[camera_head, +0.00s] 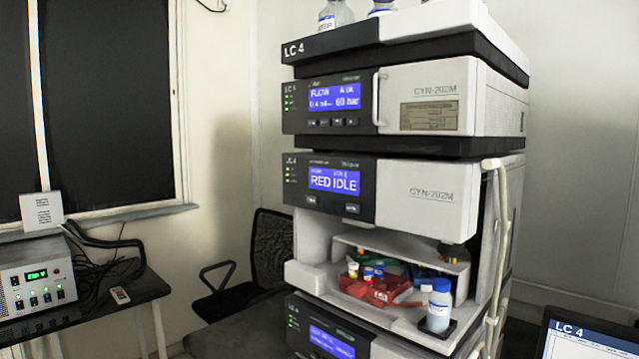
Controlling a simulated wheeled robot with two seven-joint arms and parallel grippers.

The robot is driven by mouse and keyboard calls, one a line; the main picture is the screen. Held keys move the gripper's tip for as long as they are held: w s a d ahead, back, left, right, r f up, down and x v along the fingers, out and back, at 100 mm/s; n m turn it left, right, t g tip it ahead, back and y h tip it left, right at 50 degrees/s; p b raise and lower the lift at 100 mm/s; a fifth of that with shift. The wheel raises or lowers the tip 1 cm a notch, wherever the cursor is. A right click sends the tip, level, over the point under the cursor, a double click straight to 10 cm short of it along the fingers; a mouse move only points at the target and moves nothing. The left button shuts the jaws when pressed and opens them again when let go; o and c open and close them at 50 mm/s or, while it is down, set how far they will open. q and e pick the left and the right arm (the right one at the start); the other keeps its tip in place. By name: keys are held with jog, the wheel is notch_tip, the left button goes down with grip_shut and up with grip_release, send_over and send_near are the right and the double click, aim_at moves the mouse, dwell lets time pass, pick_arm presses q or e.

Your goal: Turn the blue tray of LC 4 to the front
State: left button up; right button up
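The LC 4 column stack (430,85) stands in the middle of the view. The sampler module's display (334,179) reads "RED IDLE". Below it is an open bay with a round set of coloured trays. The red tray (388,291) faces the front and holds a few small vials with yellow and blue caps. A bit of green tray (363,257) shows behind it. A blue part (428,282) shows at the right, partly hidden behind a bottle; it looks like the blue tray. Neither of my grippers is in view.
White tubing (497,240) runs down the stack's right side. A laptop screen marked LC 4 (585,343) is at the lower right. A black chair (268,250) stands behind, left of the stack.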

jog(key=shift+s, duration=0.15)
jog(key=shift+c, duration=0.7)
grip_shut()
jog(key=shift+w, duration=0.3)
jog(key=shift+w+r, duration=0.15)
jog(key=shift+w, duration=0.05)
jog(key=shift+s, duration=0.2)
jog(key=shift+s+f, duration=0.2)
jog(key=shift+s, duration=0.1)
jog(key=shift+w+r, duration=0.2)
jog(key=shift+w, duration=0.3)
